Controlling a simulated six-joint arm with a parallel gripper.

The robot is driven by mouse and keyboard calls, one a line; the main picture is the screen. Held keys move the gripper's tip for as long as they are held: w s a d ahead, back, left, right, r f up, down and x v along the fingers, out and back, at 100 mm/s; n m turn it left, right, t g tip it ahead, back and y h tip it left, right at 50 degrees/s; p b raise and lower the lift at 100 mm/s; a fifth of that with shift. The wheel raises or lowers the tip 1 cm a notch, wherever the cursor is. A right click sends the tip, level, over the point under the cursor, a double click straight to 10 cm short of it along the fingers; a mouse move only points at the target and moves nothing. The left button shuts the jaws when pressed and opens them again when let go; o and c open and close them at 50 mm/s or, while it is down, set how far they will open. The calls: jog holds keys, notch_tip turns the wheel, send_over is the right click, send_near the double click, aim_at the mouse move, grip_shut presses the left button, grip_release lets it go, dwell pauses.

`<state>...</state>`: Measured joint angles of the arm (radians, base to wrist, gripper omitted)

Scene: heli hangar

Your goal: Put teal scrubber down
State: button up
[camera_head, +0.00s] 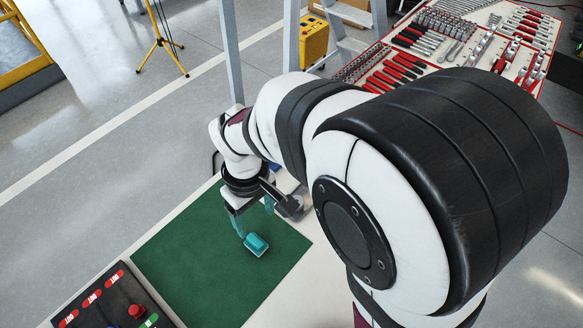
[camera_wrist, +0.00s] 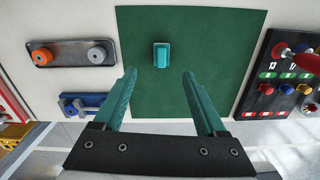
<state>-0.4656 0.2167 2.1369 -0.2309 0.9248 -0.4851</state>
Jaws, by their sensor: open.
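The teal scrubber (camera_head: 257,244) lies on the green mat (camera_head: 205,265), towards the mat's upper right part in the head view. In the wrist view the scrubber (camera_wrist: 161,54) is small and sits just beyond the fingertips, in line with the gap between them. My gripper (camera_head: 254,222) is over the mat, beside the scrubber in the head view. In the wrist view its two teal fingers (camera_wrist: 159,75) are spread apart with nothing between them. The gripper is open and empty. I cannot tell the exact height of the fingertips above the mat.
A black control panel (camera_head: 112,300) with a red knob lies left of the mat. A grey plate with orange and grey knobs (camera_wrist: 70,56) and a blue tool holder (camera_wrist: 82,103) lie beside the mat. A tool-covered bench (camera_head: 480,45) stands at back right. The mat around the scrubber is clear.

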jog(key=s+d+r+m, duration=0.3)
jog(key=s+d+m, duration=0.2)
jog(key=s+m, duration=0.1)
jog(key=s+d+r+m+y, duration=0.1)
jog(key=s+d+r+m, duration=0.3)
jog(key=s+m, duration=0.3)
jog(key=shift+s+d+r+m+y, duration=0.15)
jog(key=shift+s+d+m+y, duration=0.15)
jog(key=shift+s+d, duration=0.65)
jog(key=shift+o, duration=0.3)
jog(key=shift+a, duration=0.1)
jog(key=o, duration=0.3)
jog(key=n+h, duration=0.2)
jog(key=n, duration=3)
send_over(255, 240)
notch_tip(255, 240, down, 5)
jog(key=shift+n, duration=0.3)
notch_tip(255, 240, down, 16)
jog(key=shift+f, duration=0.1)
